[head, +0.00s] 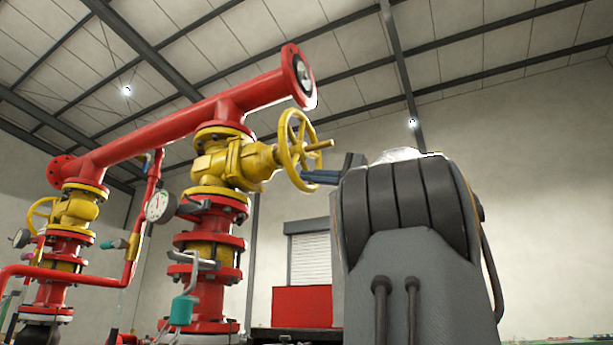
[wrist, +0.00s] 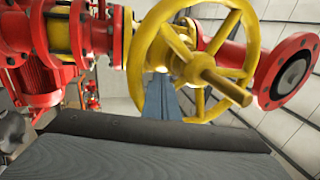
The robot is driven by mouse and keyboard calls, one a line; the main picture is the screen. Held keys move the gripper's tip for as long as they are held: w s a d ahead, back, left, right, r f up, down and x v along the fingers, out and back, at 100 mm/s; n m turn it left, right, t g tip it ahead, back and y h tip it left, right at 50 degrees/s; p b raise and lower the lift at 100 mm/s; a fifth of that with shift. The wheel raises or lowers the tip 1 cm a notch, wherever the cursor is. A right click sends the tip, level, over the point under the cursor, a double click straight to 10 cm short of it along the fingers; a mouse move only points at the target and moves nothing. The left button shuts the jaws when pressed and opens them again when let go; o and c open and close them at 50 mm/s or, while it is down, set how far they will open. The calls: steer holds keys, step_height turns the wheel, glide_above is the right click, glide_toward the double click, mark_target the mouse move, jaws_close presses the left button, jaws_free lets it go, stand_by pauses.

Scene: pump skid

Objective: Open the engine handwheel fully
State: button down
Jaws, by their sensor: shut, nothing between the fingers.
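A yellow spoked handwheel (head: 291,150) with a handle peg sticking out stands on the nearer yellow valve (head: 228,163) in the head view. It fills the upper middle of the wrist view (wrist: 137,48), its peg pointing toward the lower right. My gripper (head: 308,177) is beside the wheel's lower right rim in the head view. In the wrist view the blue-grey fingers (wrist: 160,92) are at the wheel's lower left, together and holding nothing. I cannot tell whether they touch the rim. A second yellow handwheel (head: 39,216) is on the farther valve at the left.
A red pipe (head: 180,124) runs above the valves and ends in a flange (head: 299,76) above the wheel. A pressure gauge (head: 160,206) and a teal padlock (head: 182,310) are left and below. Open air lies right of the wheel's peg.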

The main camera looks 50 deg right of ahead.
steer(key=b+v, duration=0.1)
steer(key=v, duration=0.6)
steer(key=shift+s+a+b, duration=0.15)
steer(key=shift+s+b, duration=0.15)
steer(key=shift+s, duration=0.1)
steer(key=shift+f, duration=0.1)
stand_by(0.5)
